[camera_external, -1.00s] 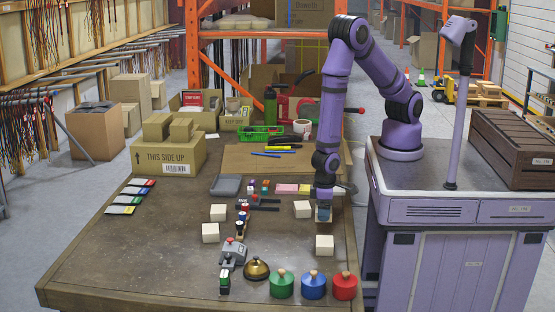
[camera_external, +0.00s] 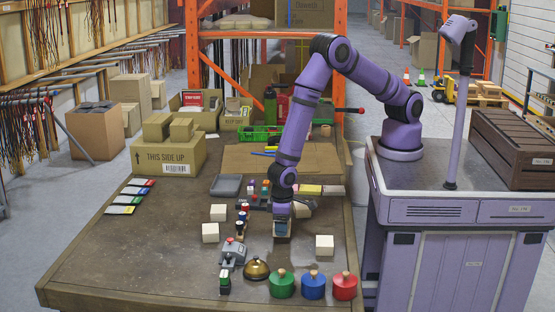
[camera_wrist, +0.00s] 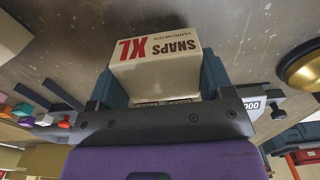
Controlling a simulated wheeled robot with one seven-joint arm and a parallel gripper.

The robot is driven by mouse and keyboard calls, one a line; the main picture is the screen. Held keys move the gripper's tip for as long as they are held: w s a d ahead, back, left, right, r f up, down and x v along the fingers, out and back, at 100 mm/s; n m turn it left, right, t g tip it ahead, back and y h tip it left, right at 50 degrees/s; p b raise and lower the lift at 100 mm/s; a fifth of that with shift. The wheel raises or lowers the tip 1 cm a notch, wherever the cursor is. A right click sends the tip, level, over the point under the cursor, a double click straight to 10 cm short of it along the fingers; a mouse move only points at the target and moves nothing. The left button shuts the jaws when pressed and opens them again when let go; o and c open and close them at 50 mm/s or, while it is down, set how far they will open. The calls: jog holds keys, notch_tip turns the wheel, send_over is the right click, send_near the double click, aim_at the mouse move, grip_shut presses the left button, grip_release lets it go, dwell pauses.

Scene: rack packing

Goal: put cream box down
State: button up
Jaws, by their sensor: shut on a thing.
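My gripper (camera_external: 282,232) is shut on a cream box (camera_wrist: 158,64), which shows red and black "SNAPS XL" print in the wrist view. The box sits between the two dark teal fingers (camera_wrist: 160,88). In the external view my gripper points down over the middle right of the table and mostly hides the held box. I cannot tell whether the box touches the table. Other cream boxes stand on the table: one to the right (camera_external: 324,245) and two to the left, at the back (camera_external: 218,213) and nearer the front (camera_external: 210,232). Another is partly hidden behind my gripper.
The wooden table (camera_external: 120,250) has wide free room at the left.

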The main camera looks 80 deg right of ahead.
jog(key=shift+f, duration=1.25)
jog(key=shift+f, duration=0.1)
jog(key=o, duration=1)
jog(key=shift+c, duration=0.2)
notch_tip(320, 180, up, 12)
jog(key=shift+r, duration=0.1)
